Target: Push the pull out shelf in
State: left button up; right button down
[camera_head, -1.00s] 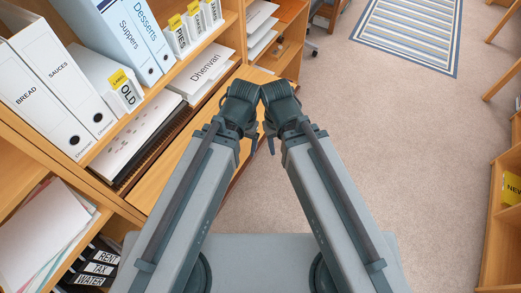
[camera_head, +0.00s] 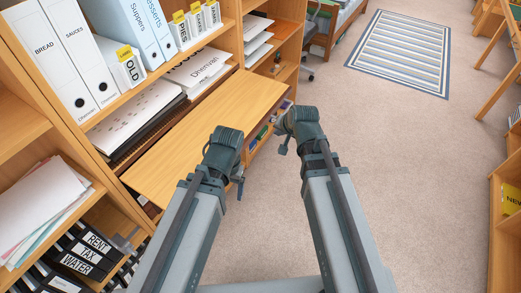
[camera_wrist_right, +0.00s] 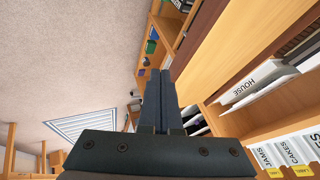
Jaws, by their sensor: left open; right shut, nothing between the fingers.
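The pull out shelf (camera_head: 190,150) is a plain wooden board sticking out from the bookcase at the left of the head view, its top bare. It also shows in the right wrist view (camera_wrist_right: 228,48). My left gripper (camera_head: 238,187) is open, near the front edge of the shelf; I cannot tell whether it touches. My right gripper (camera_head: 284,147) is beside the far end of the shelf, on the aisle side, apart from it. In the right wrist view the right gripper's fingers (camera_wrist_right: 160,92) are shut with nothing between them.
Papers and folders (camera_head: 145,120) lie in the compartment behind the shelf. White binders (camera_head: 57,60) stand above it. Loose papers (camera_head: 35,200) and black binders (camera_head: 85,258) fill the lower left. Carpet (camera_head: 400,170) to the right is clear, with a striped rug (camera_head: 405,50) further off.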

pick_arm(q)
notch_tip(320, 180, down, 8)
jog(key=b, duration=0.8)
jog(key=shift+s+f, duration=0.2)
jog(key=shift+s, duration=0.05)
pick_arm(e)
jog(key=w+a+f, duration=0.4)
jog(key=w+f, duration=0.4)
jog(key=shift+w+a, duration=0.25)
pick_arm(q)
jog(key=shift+a, duration=0.1)
